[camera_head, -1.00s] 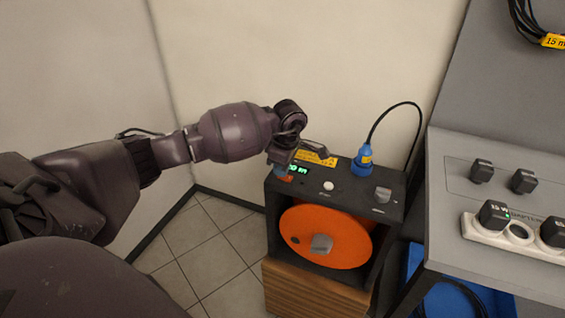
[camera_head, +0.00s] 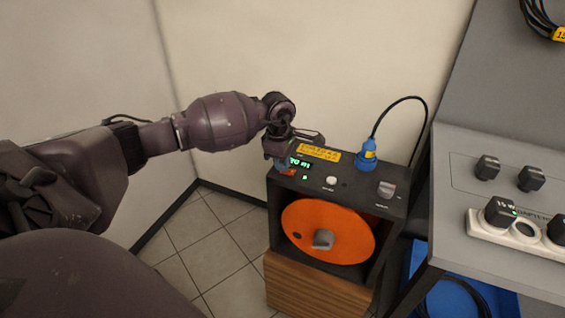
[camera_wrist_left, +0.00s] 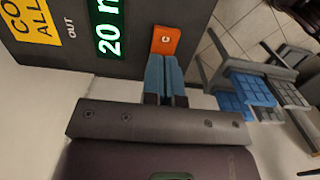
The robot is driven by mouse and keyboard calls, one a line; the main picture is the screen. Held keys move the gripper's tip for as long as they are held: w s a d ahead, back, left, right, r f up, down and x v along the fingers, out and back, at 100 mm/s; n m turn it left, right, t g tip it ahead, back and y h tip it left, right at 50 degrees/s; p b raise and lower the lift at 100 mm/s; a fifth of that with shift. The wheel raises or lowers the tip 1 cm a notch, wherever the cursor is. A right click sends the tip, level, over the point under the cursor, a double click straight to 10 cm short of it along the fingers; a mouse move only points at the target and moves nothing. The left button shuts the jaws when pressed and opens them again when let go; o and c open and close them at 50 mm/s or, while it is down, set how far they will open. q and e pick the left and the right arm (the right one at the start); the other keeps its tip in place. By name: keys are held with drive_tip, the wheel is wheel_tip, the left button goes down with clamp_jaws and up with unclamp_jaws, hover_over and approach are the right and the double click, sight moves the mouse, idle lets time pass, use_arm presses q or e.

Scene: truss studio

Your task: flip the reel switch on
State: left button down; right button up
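The reel unit is a dark box (camera_head: 385,207) with an orange reel (camera_head: 350,227) in its front, standing on a wooden block. Its top panel carries a lit green display (camera_head: 299,163) and, at the left end, an orange switch, seen clearly in the left wrist view (camera_wrist_left: 166,40). My left gripper (camera_head: 281,164) is over that left end. In the left wrist view its blue fingertips (camera_wrist_left: 165,76) are together with nothing between them. They are right at the switch's near end; contact is hard to tell. The gripper mostly hides the switch in the head view. My right gripper is out of view.
A blue plug (camera_head: 367,155) with a black cable stands on the panel, right of a white button (camera_head: 331,181). A grey knob (camera_head: 386,189) is at the right end. A grey desk (camera_head: 470,258) with a white power strip stands to the right. Tiled floor lies left.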

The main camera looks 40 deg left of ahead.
use_arm(q)
drive_tip(key=shift+s+d+f, duration=0.25)
drive_tip(key=shift+d+f, duration=0.05)
drive_tip(key=shift+f, duration=0.3)
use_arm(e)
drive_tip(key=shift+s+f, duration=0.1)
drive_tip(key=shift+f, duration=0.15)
use_arm(q)
drive_tip(key=shift+w+d+r, duration=0.1)
drive_tip(key=shift+d+r, duration=0.05)
drive_tip(key=shift+d, duration=0.25)
drive_tip(key=shift+w+d, duration=0.1)
drive_tip(key=shift+d, duration=0.15)
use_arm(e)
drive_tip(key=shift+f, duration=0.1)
use_arm(q)
drive_tip(key=r+p, duration=0.1)
drive_tip(key=r, duration=0.1)
drive_tip(key=r+p, duration=0.1)
drive_tip(key=r, duration=0.1)
drive_tip(key=shift+w+a+r, duration=0.15)
drive_tip(key=shift+a+r, duration=0.05)
drive_tip(key=shift+r, duration=0.1)
wheel_tip(320, 180, up, 10)
drive_tip(key=shift+a+r, duration=0.2)
drive_tip(key=shift+a, duration=0.25)
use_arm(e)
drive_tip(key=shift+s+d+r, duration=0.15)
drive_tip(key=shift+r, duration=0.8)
